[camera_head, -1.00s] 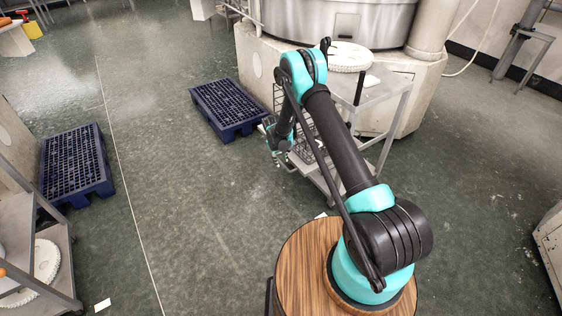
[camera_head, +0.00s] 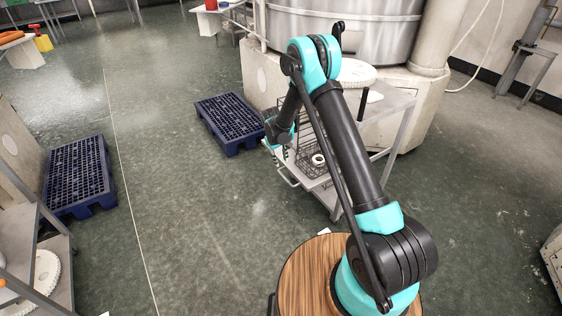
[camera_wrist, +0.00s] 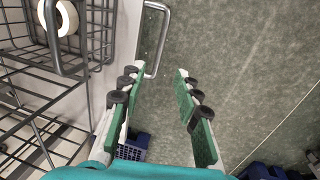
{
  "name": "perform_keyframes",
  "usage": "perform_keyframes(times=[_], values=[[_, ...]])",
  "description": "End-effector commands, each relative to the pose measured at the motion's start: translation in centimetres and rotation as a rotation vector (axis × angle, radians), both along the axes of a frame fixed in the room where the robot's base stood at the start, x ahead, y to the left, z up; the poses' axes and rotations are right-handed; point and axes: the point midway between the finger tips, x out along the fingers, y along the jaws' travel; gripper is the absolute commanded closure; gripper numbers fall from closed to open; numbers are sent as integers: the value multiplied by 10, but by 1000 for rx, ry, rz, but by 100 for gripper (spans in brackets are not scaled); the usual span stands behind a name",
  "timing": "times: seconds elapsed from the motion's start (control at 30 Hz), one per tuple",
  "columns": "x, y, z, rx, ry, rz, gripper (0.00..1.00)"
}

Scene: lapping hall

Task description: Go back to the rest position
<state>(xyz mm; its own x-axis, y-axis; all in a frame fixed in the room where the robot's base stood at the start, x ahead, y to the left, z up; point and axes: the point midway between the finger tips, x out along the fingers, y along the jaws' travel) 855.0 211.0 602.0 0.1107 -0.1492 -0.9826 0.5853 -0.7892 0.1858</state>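A wire basket (camera_wrist: 87,52) is on the cart, left of my gripper in the wrist view. A white ring (camera_wrist: 62,17) lies in the basket and also shows in the head view (camera_head: 318,160).
A dark blue pallet (camera_head: 230,118) lies on the floor left of the cart, another (camera_head: 80,175) further left. A shelf rack (camera_head: 40,255) stands at the lower left. A large metal machine (camera_head: 345,30) stands behind the cart. The floor between the pallets is clear.

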Motion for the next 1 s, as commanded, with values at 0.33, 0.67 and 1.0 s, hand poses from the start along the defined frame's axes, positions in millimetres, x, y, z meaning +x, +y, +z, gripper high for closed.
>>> perform_keyframes(times=[0.33,0.67,1.0], values=[[-1,-2,4,2,-2,-4,68],[-27,-58,89,53,-42,-99,68],[-92,-130,178,123,-103,-228,68]])
